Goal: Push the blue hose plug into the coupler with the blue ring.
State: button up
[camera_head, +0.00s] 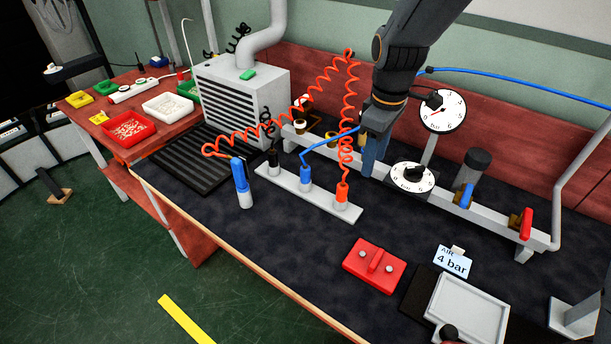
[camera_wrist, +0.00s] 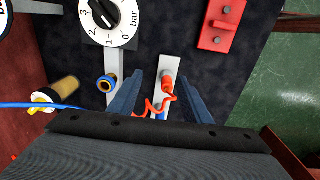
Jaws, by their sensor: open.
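The blue plug (camera_head: 305,184) stands upright in the pale rack (camera_head: 322,202), between a black plug (camera_head: 273,164) and an orange plug (camera_head: 341,194). A thin blue hose rises from it and passes behind my gripper. My gripper (camera_head: 374,165) hangs open and empty behind the rack, in front of the pale manifold rail. In the wrist view its fingers (camera_wrist: 160,95) are spread apart, with the orange plug (camera_wrist: 168,84) between them in the picture and a bit of blue (camera_wrist: 161,116) below it. The coupler with the blue ring (camera_wrist: 107,83) shows left of the left finger; my gripper hides it in the head view.
A regulator dial (camera_head: 408,178) and a pressure gauge (camera_head: 442,110) stand right of my gripper. Coiled orange hose (camera_head: 347,110) hangs close on its left. A blue-handled tool (camera_head: 240,182) stands left of the rack. A red block (camera_head: 374,266) lies in front; dark mat between is clear.

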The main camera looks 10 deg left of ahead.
aim_at(305, 167)
jog(key=w+a+f+n, duration=0.1)
jog(key=a+n, duration=0.2)
jog(key=a, duration=0.3)
jog(key=w+a+f+n, duration=0.2)
jog(key=a+n, duration=0.2)
jog(key=a, duration=0.2)
jog(key=w+a+f+n, duration=0.1)
jog(key=a+n, duration=0.2)
jog(key=a, duration=0.3)
jog(key=shift+w+f+n, duration=0.2)
jog(key=shift+w+n, duration=0.05)
jog(key=shift+n, duration=0.05)
jog(key=shift+w+d+f+p, duration=0.1)
jog(key=shift+f+p, duration=0.6)
jog(key=shift+f, duration=1.25)
jog(key=shift+w+d+f+p, duration=0.1)
jog(key=shift+f+p, duration=0.55)
jog(key=shift+f, duration=1.25)
grip_shut()
jog(key=shift+r, duration=0.15)
